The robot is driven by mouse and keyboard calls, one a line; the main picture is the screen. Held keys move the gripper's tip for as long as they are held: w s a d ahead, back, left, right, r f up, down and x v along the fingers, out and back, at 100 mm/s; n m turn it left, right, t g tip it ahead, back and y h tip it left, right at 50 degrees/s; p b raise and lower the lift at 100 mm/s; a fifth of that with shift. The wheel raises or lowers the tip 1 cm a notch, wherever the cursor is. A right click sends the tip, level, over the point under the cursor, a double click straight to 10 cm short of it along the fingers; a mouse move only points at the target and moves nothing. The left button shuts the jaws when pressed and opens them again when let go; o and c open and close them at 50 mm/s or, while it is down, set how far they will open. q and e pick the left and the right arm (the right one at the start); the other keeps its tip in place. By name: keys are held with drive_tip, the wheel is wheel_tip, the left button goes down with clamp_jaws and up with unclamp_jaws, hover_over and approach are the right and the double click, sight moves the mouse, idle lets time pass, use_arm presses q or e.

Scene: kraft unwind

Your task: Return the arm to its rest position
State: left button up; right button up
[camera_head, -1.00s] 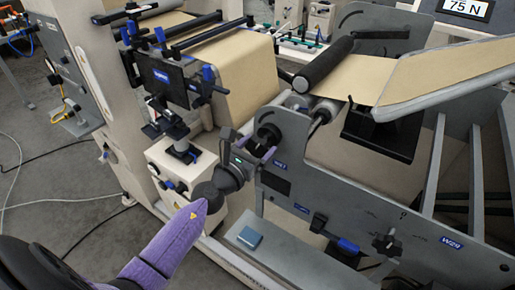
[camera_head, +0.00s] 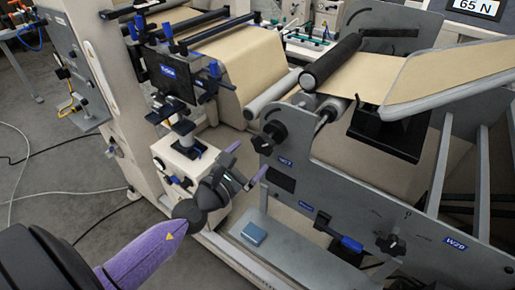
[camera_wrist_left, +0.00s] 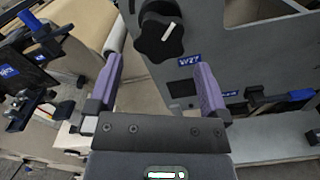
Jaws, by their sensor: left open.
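My left gripper (camera_head: 247,160) is open and empty, with two purple fingers spread. It is in front of the grey side plate, a little below and left of the black star knob (camera_head: 273,131), and apart from it. In the left wrist view the gripper (camera_wrist_left: 160,65) has the knob (camera_wrist_left: 160,32) ahead, just beyond and between the fingertips, with a white mark on its face. The blue W27 label (camera_wrist_left: 189,60) sits below the knob. My purple left forearm reaches in from the lower left. My right gripper is not in view.
The display (camera_head: 474,8) reads 65 N. Kraft web (camera_head: 250,68) runs over rollers behind. A blue-handled clamp (camera_head: 350,243) and another knob (camera_head: 391,244) are on the side plate. Open floor lies at left.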

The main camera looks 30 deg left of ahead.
use_arm(q)
drive_tip(key=shift+s, duration=0.5)
drive_tip(key=s+f+n+g+y, duration=0.2)
drive_tip(key=s+f+n+g, duration=0.45)
drive_tip(key=f+n, duration=0.7)
drive_tip(key=s+f+n+g+y, duration=0.1)
drive_tip(key=s+f+n+g, duration=0.3)
drive_tip(key=s+f+n, duration=0.95)
drive_tip(key=s+d+f+n+g, duration=0.3)
drive_tip(key=s+f+n, duration=0.3)
drive_tip(key=s, duration=0.2)
drive_tip(key=s+d+f+n+g+h+b, duration=0.1)
drive_tip(key=s+d+f+n+g, duration=0.2)
drive_tip(key=s+f+n, duration=0.3)
drive_tip(key=shift+s+d+g+h, duration=0.3)
drive_tip(key=shift+s+d+g, duration=0.15)
drive_tip(key=shift+s, duration=0.55)
